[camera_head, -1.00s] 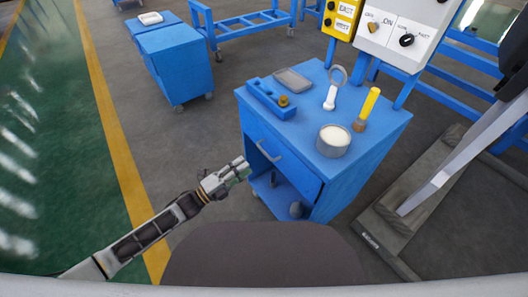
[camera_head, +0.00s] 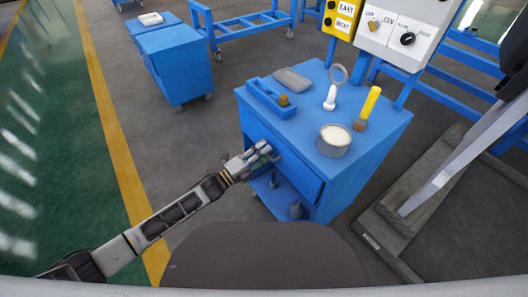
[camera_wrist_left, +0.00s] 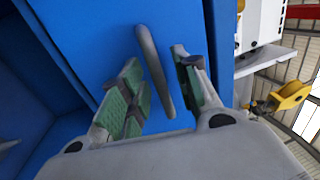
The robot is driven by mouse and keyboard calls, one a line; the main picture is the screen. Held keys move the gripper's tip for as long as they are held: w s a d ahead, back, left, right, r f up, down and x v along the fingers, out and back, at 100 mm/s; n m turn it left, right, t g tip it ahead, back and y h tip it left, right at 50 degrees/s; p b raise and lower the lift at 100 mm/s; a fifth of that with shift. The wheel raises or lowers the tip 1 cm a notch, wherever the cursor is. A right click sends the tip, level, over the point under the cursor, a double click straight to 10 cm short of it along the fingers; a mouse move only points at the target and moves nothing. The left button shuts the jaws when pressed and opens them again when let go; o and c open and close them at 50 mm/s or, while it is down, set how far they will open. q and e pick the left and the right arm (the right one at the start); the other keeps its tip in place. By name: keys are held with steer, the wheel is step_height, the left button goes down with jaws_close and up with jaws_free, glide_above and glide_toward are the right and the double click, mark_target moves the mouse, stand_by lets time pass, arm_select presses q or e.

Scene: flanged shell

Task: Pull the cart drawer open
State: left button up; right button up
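The blue cart (camera_head: 360,190) stands in front of me, with its drawer (camera_head: 290,172) closed under the top. My left gripper (camera_head: 262,155) is at the drawer front and covers most of the handle in the head view. In the left wrist view the grey bar handle (camera_wrist_left: 155,70) stands between the two green-padded fingers of my left gripper (camera_wrist_left: 160,88). The fingers are apart, with visible gaps to the handle. My right gripper is not in view.
On the cart top are a blue block (camera_head: 270,98), a grey tray (camera_head: 293,79), a ring-topped tool (camera_head: 333,90), a brush with a yellow handle (camera_head: 367,108) and a round tin (camera_head: 333,141). Another blue cart (camera_head: 176,62) stands at the back left. Floor left of the cart is clear.

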arm_select(q)
steer(key=shift+w+d, duration=0.1)
steer(key=shift+d, duration=0.05)
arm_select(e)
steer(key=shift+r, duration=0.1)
arm_select(q)
steer(key=shift+c, duration=0.3)
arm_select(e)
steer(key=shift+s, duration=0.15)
arm_select(q)
jaws_close()
